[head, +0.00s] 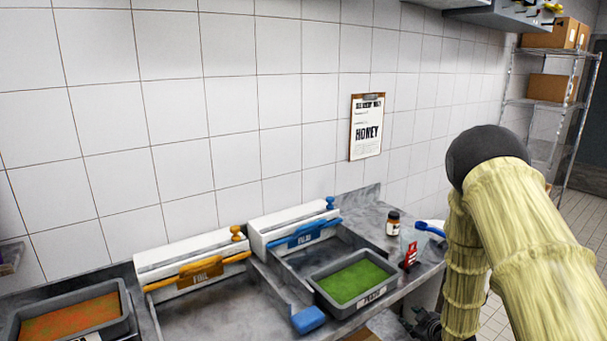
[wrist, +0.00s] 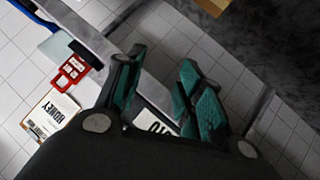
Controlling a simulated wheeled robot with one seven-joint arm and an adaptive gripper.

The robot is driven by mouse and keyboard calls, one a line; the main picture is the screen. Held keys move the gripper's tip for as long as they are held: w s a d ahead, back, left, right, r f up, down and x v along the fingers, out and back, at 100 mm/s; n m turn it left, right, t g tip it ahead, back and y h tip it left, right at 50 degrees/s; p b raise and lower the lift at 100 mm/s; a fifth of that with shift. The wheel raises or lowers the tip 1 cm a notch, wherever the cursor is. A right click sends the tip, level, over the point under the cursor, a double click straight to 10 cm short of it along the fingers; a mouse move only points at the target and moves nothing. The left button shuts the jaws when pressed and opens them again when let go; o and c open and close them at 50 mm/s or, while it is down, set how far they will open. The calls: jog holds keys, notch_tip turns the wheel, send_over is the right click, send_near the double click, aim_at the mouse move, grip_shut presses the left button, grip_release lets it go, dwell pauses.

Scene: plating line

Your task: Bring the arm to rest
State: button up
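My gripper (wrist: 160,62) shows in the wrist view with its two teal-padded fingers spread apart. White tiles and part of a white label (wrist: 155,122) with dark print show between them, and I see nothing clamped. In the head view my arm, in a pale yellow sleeve, fills the right side and bends down beside the counter's right end. A dark shape low beside the sleeve looks like my gripper (head: 428,324), mostly hidden there.
The steel counter (head: 215,310) holds a green-filled tray (head: 355,282), an orange-green tray (head: 72,318), film and foil dispensers, a small jar (head: 393,223), a red tag (head: 411,255) and a blue-handled tool (head: 430,229). A HONEY clipboard (head: 366,127) hangs on the wall. A wire shelf (head: 545,103) stands at right.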

jog(key=s+a+f+m+g+h+b, duration=0.1)
jog(key=s+a+f+m+g, duration=0.2)
jog(key=s+f, duration=0.7)
jog(key=s+a+f+m+g, duration=0.25)
jog(key=s+f, duration=0.45)
jog(key=s, duration=0.8)
jog(key=s+a+f+m+g, duration=0.1)
jog(key=s+a+g, duration=0.1)
jog(key=s, duration=1)
jog(key=s+a+f+m+g+b, duration=0.1)
jog(key=s+a+f+m+g, duration=0.1)
jog(key=s, duration=1)
jog(key=shift+s+a+g+h, duration=0.25)
jog(key=shift+a+g+h, duration=0.05)
jog(key=shift+a+g, duration=0.45)
jog(key=shift+d, duration=0.1)
